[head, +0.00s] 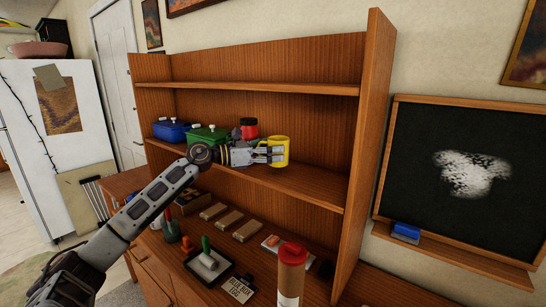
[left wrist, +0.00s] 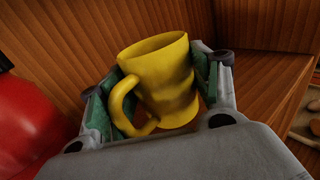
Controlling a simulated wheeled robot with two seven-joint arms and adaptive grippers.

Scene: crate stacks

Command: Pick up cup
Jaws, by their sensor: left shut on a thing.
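A yellow cup (head: 281,150) is at the middle shelf of the wooden hutch. In the left wrist view the yellow cup (left wrist: 165,75) sits between the two fingers, slightly tilted in the picture, with its handle toward the lower left. My left gripper (head: 270,154) reaches in from the left and is shut on the cup; its fingers also show in the left wrist view (left wrist: 160,88). I cannot tell whether the cup's base touches the shelf. My right gripper is not in view.
A red container (head: 249,124), green box (head: 208,137) and blue box (head: 171,130) stand left of the cup on the shelf (head: 310,186). The hutch's side wall (head: 372,105) is to the right. Several items crowd the lower surface, including a red-capped cylinder (head: 292,268).

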